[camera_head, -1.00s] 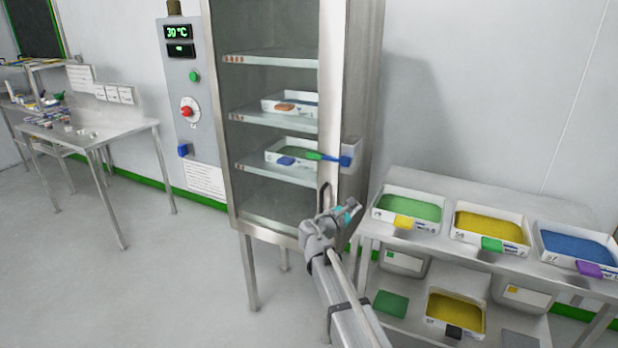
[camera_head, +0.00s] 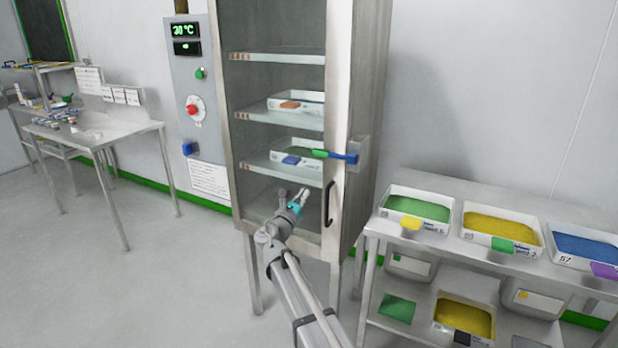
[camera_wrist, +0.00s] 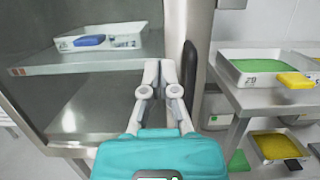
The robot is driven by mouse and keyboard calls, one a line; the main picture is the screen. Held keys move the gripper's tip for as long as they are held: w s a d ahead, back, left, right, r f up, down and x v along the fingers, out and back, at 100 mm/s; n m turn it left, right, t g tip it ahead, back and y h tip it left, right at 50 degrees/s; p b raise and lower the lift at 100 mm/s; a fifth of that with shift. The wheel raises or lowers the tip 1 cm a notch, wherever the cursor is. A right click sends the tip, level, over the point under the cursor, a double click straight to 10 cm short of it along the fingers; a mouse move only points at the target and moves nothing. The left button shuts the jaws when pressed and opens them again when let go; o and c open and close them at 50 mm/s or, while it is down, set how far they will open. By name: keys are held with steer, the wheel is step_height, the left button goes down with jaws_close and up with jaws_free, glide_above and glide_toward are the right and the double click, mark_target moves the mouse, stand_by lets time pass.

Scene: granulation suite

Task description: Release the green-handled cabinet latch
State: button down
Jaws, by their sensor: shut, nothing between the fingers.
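The cabinet latch (camera_head: 337,155) is a bar with a green grip end and a blue shaft. It lies roughly level across the right edge of the glass-fronted cabinet (camera_head: 341,60) and meets a grey bracket (camera_head: 361,152). The latch does not show in the wrist view. My gripper (camera_head: 304,194) is shut and empty, below and left of the latch, in front of the cabinet's lower part. A dark vertical door handle (camera_head: 331,203) is just right of it. In the wrist view my gripper (camera_wrist: 162,68) points at the cabinet front, beside the dark handle (camera_wrist: 189,66).
Shelves inside the cabinet hold white trays (camera_head: 297,160). A steel rack (camera_head: 470,262) with trays of green, yellow and blue material stands close on the right. A control panel (camera_head: 191,90) is left of the cabinet, with a steel table (camera_head: 120,138) farther left. The floor between is clear.

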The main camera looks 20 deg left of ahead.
mark_target(322, 166)
steer(key=p+x, duration=0.2)
steer(key=x, duration=0.7)
steer(key=shift+w+r, duration=0.15)
steer(key=shift+w, duration=0.15)
steer(key=shift+w+r+p, duration=0.2)
steer(key=shift+r+p, duration=0.1)
steer(key=shift+p, duration=0.2)
steer(key=shift+s+r+p, duration=0.1)
steer(key=shift+r+p, duration=1.55)
